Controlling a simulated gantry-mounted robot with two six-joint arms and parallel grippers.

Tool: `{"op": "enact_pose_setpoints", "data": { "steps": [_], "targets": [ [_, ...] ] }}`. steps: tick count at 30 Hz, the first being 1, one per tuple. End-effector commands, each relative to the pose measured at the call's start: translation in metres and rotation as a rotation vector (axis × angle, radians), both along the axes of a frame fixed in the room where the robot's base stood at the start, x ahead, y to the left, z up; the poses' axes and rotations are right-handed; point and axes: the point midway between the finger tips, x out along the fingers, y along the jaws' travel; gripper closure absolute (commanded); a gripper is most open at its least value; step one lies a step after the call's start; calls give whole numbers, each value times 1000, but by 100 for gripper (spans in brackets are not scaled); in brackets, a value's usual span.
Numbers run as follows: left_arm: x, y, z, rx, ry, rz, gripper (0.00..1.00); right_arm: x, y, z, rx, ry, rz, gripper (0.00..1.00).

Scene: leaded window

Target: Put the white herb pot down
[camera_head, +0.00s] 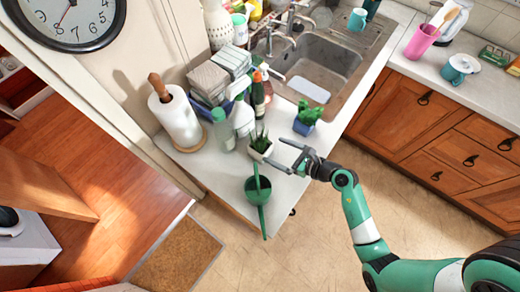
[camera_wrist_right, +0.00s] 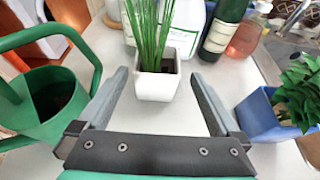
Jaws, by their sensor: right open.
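The white herb pot (camera_head: 259,154) holds spiky green leaves and stands upright on the white counter (camera_head: 222,180). In the right wrist view the pot (camera_wrist_right: 156,86) is just ahead, between the lines of the two fingers, with counter showing between it and each finger. My right gripper (camera_head: 273,150) is open and empty, reaching in from the right; it also shows in the right wrist view (camera_wrist_right: 159,73). My left gripper is in neither view.
A green watering can (camera_head: 259,188) stands close in front of the pot. A blue pot with a plant (camera_head: 304,125) is to the right. Bottles (camera_head: 242,116) and a paper towel roll (camera_head: 178,117) stand behind and left. The sink (camera_head: 325,68) lies further back.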

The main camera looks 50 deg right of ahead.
Motion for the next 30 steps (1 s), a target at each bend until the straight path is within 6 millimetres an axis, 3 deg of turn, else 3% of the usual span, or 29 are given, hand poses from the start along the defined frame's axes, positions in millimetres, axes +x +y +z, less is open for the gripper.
{"op": "enact_pose_setpoints", "data": {
  "steps": [3,10,18,26,30],
  "targets": [
    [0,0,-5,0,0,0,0,16,2,-7,0,-1,2,0],
    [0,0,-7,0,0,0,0,25,3,-10,0,-1,1,0],
    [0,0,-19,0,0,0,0,65,9,-25,0,-1,1,0],
    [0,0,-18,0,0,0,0,69,10,-25,0,-1,-1,0],
    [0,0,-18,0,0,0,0,69,10,-25,0,-1,-1,23]
  ]
}}
